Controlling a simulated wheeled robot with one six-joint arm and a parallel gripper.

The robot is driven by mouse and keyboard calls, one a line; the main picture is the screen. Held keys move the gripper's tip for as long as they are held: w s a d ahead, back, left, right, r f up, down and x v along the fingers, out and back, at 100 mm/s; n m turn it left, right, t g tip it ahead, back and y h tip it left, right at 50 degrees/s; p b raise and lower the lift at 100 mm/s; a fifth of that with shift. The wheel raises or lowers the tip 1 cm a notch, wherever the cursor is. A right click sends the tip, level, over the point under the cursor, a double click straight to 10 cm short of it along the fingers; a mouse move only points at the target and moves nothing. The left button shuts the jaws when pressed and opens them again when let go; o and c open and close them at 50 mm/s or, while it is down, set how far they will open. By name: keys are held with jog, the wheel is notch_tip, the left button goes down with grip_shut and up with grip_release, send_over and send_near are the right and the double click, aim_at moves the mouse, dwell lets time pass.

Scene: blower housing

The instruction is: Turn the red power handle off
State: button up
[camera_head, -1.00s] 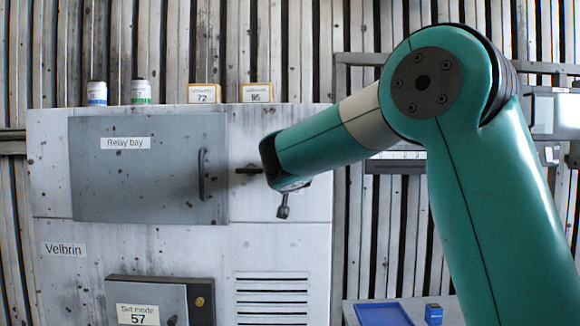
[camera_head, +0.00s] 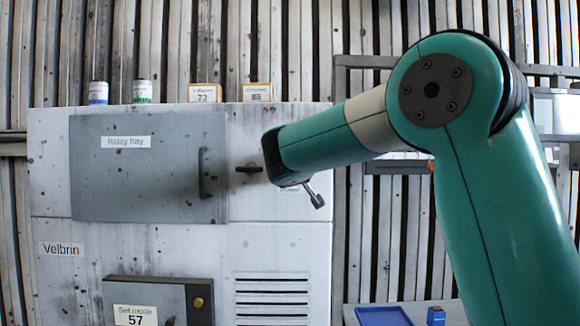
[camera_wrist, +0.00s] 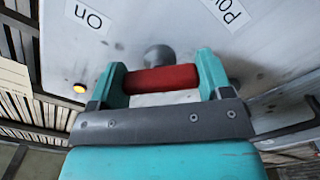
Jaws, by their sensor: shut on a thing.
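The red power handle (camera_wrist: 162,79) is a red bar in the wrist view, in front of a round grey hub (camera_wrist: 158,56) on a pale panel. My gripper (camera_wrist: 161,82) is shut on the red handle, with one teal finger at each end of it. In the head view the red handle and my fingers are hidden behind my wrist.
The pale cabinet (camera_head: 275,245) carries a "Relay bay" door (camera_head: 140,185) with a vertical handle (camera_head: 204,173), beside a small dark latch (camera_head: 249,169). Cans and small boxes stand on top. A blue tray (camera_head: 383,316) is at lower right. An amber light (camera_wrist: 79,88) shows in the wrist view.

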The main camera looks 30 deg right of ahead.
jog(key=n, duration=0.4)
jog(key=shift+n+p, duration=0.8)
jog(key=shift+n, duration=1.4)
jog(key=o, duration=0.9)
jog(key=shift+b+v, duration=3.8)
jog(key=shift+v, duration=4.9)
